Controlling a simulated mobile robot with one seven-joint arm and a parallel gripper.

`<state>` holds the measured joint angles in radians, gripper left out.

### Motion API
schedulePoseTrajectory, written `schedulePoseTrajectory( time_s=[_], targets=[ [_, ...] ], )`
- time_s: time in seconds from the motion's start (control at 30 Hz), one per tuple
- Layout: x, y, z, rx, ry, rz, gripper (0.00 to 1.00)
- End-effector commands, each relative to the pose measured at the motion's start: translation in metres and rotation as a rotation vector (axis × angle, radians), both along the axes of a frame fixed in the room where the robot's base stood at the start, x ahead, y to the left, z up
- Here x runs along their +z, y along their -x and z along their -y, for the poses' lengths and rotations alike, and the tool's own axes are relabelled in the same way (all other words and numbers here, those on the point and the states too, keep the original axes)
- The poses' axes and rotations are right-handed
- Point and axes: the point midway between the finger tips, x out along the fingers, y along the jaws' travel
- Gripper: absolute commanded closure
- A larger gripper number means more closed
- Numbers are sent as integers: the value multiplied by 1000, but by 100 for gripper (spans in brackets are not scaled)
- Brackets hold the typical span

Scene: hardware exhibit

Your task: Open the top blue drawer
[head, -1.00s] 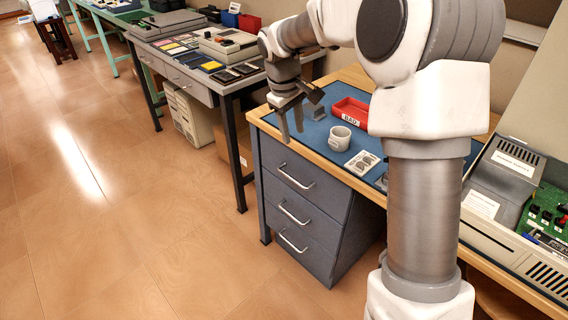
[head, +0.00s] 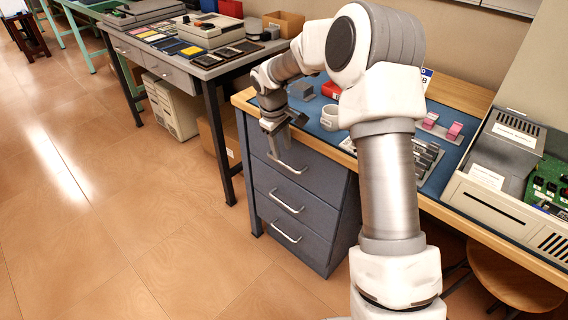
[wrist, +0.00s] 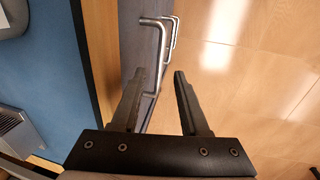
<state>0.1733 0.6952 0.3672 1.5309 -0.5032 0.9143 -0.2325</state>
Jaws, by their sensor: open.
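The blue-grey drawer unit (head: 318,220) stands under the workbench, with three drawers that look closed. The top blue drawer (head: 322,183) has a silver bar handle (head: 292,168), which also shows in the wrist view (wrist: 161,62). My gripper (head: 275,152) is at the front of the top drawer, by the left part of its handle. In the wrist view my gripper (wrist: 159,74) is open, and the handle appears in the gap between its two dark fingers, nearer the left one. I cannot tell whether a finger touches it.
The wooden bench edge (wrist: 98,60) runs close to the left of my gripper, with the blue mat (wrist: 40,75) beyond. A white mug (head: 329,118) stands on the bench. Lower handles (head: 287,202) stick out below. The floor (head: 150,230) in front of the drawers is clear.

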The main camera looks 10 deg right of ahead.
Motion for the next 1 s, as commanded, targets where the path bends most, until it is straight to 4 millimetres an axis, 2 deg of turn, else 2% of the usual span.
schedulePoseTrajectory(
  time_s=[0.03,0.1,0.3,0.7,0.93,1.0],
  targets=[
    [-15,-1,2,0,-1,-2,55],
    [-27,-2,4,-1,-1,-3,55],
    [-49,-5,7,-2,-1,0,55],
    [-54,-6,9,-1,-1,1,55],
    [-54,-6,8,-1,-1,1,97],
    [-54,-6,8,-1,-1,1,100]
  ],
)
